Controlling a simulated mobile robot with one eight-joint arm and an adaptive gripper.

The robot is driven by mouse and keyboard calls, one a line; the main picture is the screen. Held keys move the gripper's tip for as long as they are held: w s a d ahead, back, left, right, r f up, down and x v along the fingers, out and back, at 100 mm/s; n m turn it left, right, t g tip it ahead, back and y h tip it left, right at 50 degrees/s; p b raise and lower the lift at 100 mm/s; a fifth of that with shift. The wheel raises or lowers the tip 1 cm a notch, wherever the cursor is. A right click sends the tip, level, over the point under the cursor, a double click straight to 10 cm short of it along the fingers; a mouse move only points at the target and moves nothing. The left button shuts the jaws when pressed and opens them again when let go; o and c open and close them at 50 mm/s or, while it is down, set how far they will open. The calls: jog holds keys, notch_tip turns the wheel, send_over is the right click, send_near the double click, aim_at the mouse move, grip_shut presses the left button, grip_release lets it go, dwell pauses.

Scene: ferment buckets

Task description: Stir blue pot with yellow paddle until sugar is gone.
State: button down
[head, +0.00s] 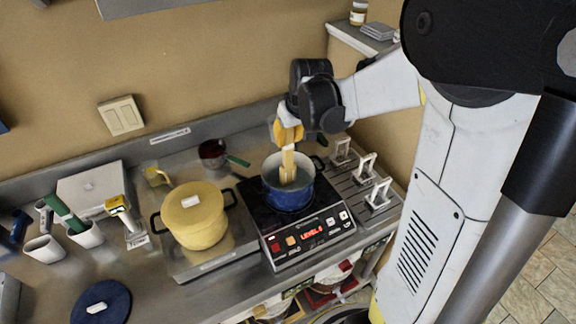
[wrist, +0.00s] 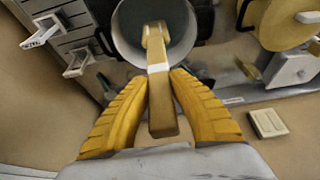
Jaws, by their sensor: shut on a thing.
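The blue pot (head: 289,199) stands on a black cooktop, and its grey inner wall shows in the wrist view (wrist: 124,30). My gripper (head: 288,134) is above the pot with its yellow fingers shut on the pale yellow-tan paddle (head: 288,164). In the wrist view, the fingers (wrist: 160,78) close on both sides of the paddle's handle (wrist: 162,118). The paddle reaches down into the pot, nearly upright in the head view. Its lower end is in greyish contents. I cannot make out any sugar.
The cooktop (head: 311,238) has a lit red display. A lidded yellow pot (head: 201,222) stands left of it. A dark red pan (head: 212,152) with a green handle is behind. White racks (head: 378,193) stand at right. A blue lid (head: 101,303) lies at front left.

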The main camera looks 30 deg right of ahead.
jog(key=shift+r+p, duration=2.7)
jog(key=shift+r, duration=1.45)
jog(key=shift+r+p, duration=1.1)
jog(key=shift+r, duration=0.45)
jog(key=shift+f, duration=0.1)
